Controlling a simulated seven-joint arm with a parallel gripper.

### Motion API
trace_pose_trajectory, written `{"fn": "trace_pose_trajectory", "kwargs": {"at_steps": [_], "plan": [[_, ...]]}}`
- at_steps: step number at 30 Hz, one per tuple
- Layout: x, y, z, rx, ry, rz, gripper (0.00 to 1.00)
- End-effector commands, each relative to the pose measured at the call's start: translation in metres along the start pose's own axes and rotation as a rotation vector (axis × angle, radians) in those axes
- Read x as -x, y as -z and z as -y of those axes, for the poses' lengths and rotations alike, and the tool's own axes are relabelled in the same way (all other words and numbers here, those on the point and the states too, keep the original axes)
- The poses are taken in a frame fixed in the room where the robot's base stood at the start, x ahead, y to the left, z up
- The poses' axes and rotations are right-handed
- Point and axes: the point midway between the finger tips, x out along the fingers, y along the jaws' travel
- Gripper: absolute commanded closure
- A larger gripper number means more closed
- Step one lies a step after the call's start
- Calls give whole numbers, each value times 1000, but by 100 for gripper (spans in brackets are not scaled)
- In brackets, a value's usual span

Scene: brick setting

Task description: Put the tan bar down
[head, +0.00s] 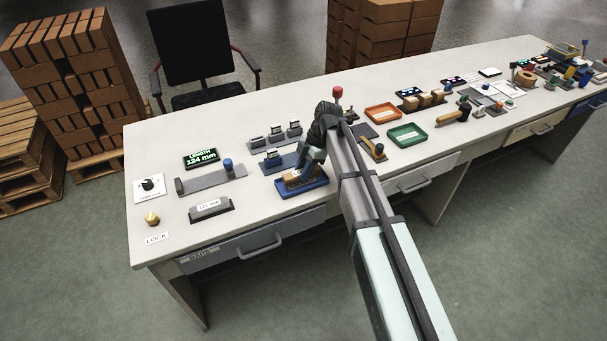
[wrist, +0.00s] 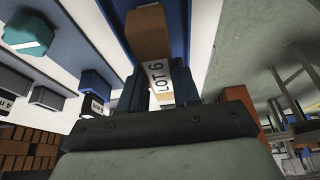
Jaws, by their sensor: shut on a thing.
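The tan bar (wrist: 148,32) lies between my gripper's fingers (wrist: 158,88) in the wrist view. It carries a white label reading LOT 6. My gripper is shut on it. In the head view my gripper (head: 306,172) is over the blue tray (head: 316,186) near the front edge of the table, and a little of the tan bar (head: 292,181) shows under it. The blue tray also shows behind the bar in the wrist view (wrist: 180,22). I cannot tell whether the bar touches the tray floor.
A length gauge (head: 218,178) with a display reading 124 mm (head: 200,158) stands left of the tray. Blocks on grey holders (head: 275,138) stand just behind. An orange tray (head: 383,112) and a green tray (head: 408,135) lie to the right.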

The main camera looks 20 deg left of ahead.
Motion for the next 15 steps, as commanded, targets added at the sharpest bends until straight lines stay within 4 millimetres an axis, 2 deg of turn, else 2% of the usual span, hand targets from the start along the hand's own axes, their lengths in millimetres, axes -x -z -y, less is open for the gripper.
{"fn": "trace_pose_trajectory", "kwargs": {"at_steps": [3, 6, 15], "plan": [[-15, -6, 0, -1, 1, 0, 100], [-21, -9, 0, -1, 1, 0, 100], [-22, -9, 0, -1, 0, 0, 100]]}}
